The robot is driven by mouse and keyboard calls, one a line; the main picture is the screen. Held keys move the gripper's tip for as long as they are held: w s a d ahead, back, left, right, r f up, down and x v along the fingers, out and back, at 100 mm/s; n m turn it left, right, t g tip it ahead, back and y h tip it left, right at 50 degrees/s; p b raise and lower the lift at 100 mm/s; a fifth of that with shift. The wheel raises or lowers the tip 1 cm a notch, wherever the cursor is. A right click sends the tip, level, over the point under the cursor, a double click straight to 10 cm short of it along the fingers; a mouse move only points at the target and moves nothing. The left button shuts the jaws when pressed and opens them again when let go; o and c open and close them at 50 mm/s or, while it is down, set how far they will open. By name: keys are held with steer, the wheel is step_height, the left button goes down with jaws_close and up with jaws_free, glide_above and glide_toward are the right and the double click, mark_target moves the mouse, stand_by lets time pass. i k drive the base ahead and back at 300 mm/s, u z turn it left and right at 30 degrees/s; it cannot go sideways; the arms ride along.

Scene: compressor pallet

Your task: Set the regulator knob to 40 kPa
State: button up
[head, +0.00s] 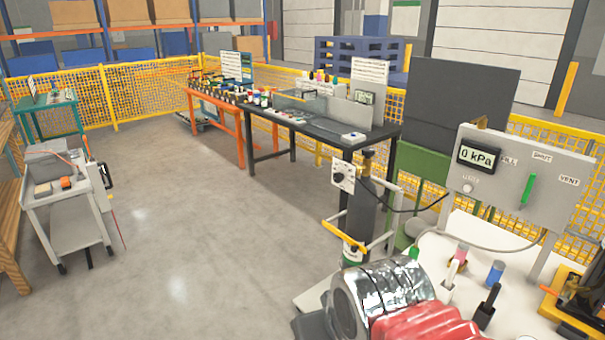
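A grey panel (560,185) stands at the right on posts. Its display (479,157) reads 0 kPa. Below the display is a small round white button or knob (467,187) with a label too small to read. A green lever (528,190) on the panel stands nearly upright below the word SHUT, between FILL and VENT. Left of the panel, a dark gas cylinder (362,215) stands in a wheeled frame. A whitish regulator box (343,176) with a dark round knob or dial sits by its top, its setting unreadable. A dark hose runs from there toward the panel. My gripper is not in view.
A silver wrapped cylinder (385,290) and a red ribbed part (430,322) fill the bottom centre. Small coloured fittings stand on the white surface (470,235). A yellow handle (345,236) juts from the cylinder frame. A grey cart (70,200) stands left; the middle floor is clear.

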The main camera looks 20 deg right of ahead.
mark_target(338, 178)
steer(key=u, duration=0.5)
steer(key=i, duration=1.15)
steer(key=u, duration=0.5)
